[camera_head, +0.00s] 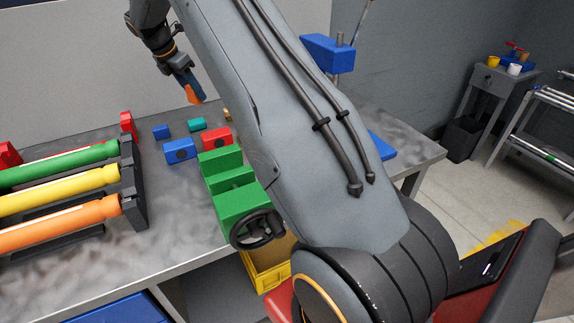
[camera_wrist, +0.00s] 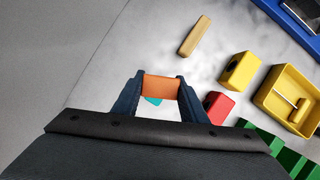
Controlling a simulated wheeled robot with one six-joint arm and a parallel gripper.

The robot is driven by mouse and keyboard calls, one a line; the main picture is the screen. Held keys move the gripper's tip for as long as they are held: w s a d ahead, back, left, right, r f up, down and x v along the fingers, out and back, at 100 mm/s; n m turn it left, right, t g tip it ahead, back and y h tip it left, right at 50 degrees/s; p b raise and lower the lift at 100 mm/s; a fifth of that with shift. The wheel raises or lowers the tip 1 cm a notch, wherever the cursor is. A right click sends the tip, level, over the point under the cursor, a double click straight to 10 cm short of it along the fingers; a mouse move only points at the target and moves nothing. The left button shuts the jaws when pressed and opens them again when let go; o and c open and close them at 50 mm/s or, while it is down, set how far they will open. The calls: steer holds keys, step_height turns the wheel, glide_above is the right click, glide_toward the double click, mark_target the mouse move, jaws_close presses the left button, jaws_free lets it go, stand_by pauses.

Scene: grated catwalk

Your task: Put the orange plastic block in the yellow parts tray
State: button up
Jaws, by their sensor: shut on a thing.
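My gripper (camera_head: 188,84) is shut on the orange plastic block (camera_head: 194,96) and holds it above the workbench at the back. In the wrist view, the orange block (camera_wrist: 161,86) lies between the two dark fingers. The yellow parts tray (camera_wrist: 263,98) is at the right of the wrist view, on the bench and apart from the gripper. A small pale-yellow piece (camera_wrist: 299,111) lies in it. In the head view my arm hides that part of the bench.
A yellow block (camera_wrist: 239,70), a red block (camera_wrist: 218,107) and a wooden block (camera_wrist: 194,36) lie near the tray. A green vise (camera_head: 238,202) and several blue, teal and red blocks stand on the bench. Coloured rollers (camera_head: 60,193) occupy the left. A yellow crate (camera_head: 266,277) is below the bench edge.

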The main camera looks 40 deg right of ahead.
steer(key=s+d+m+g+y, duration=0.1)
steer(key=s+d+m+g, duration=0.1)
steer(key=s+m, duration=0.3)
steer(key=s+d+m+g+y+p, duration=0.1)
steer(key=s+d+m+g+y, duration=0.1)
steer(key=s+d+m, duration=0.3)
steer(key=s+d+m+g+y+p, duration=0.1)
steer(key=s+d+m, duration=0.3)
steer(key=s+m, duration=0.3)
steer(key=shift+s+r+m+g, duration=0.1)
steer(key=shift+m+g, duration=0.3)
steer(key=shift+m, duration=1.4)
steer(key=s+d+r+m+t+y+p, duration=0.1)
steer(key=s+m+t+y, duration=0.2)
steer(key=s+m, duration=0.65)
steer(key=s+d+m+t+y+p, duration=0.1)
steer(key=s+d+m+t+y, duration=0.1)
steer(key=s+m, duration=0.75)
steer(key=shift+m, duration=0.7)
steer(key=f, duration=0.3)
steer(key=f+p, duration=0.1)
steer(key=f, duration=0.2)
steer(key=w+f+p, duration=0.1)
steer(key=f, duration=0.2)
steer(key=shift+w+a+f, duration=0.1)
steer(key=shift+a+f, duration=0.15)
steer(key=shift+f, duration=0.1)
steer(key=shift+f, duration=0.1)
steer(key=o, duration=1.1)
steer(key=shift+c, duration=0.2)
